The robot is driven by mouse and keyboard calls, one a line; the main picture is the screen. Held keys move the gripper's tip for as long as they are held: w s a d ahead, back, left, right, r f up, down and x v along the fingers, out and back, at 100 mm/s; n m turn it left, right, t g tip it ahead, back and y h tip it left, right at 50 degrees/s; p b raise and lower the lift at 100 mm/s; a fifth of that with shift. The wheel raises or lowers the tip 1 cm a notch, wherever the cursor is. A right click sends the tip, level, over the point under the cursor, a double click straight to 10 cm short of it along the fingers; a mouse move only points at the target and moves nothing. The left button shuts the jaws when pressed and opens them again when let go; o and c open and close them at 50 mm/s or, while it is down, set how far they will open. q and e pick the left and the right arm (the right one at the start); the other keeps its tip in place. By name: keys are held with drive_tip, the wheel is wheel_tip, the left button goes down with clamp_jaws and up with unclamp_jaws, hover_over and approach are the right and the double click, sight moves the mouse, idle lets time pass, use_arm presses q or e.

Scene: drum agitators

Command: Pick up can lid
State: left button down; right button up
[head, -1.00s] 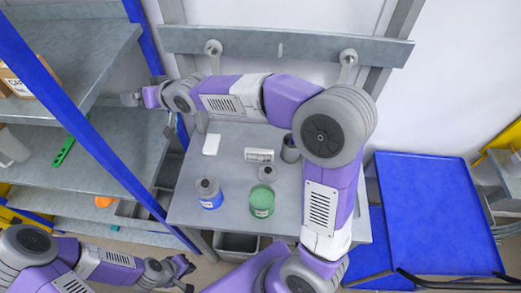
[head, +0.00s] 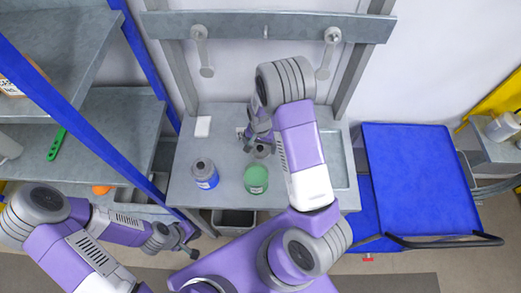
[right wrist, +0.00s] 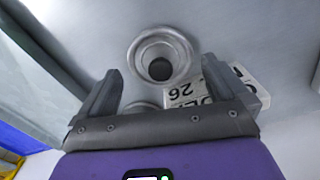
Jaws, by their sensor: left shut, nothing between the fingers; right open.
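The can lid (head: 263,151) is a small grey disc on the grey table, just behind the green can (head: 256,180). In the right wrist view the lid (right wrist: 160,55) shows as a round metal ring with a dark knob at its middle. My right gripper (head: 250,147) is open and empty, pointing down close by the lid, which lies ahead of the fingers (right wrist: 180,95) in the wrist view, not between them. My left gripper (head: 190,250) is shut and empty, low in front of the table's left side.
A blue-labelled can (head: 205,174) stands left of the green can. A white item (head: 203,127) lies at the back left. Shelves stand left, a blue cart (head: 415,185) right.

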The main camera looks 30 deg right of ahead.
wheel_tip(320, 180, down, 2)
drive_tip(key=shift+f, duration=0.15)
drive_tip(key=c, duration=0.8)
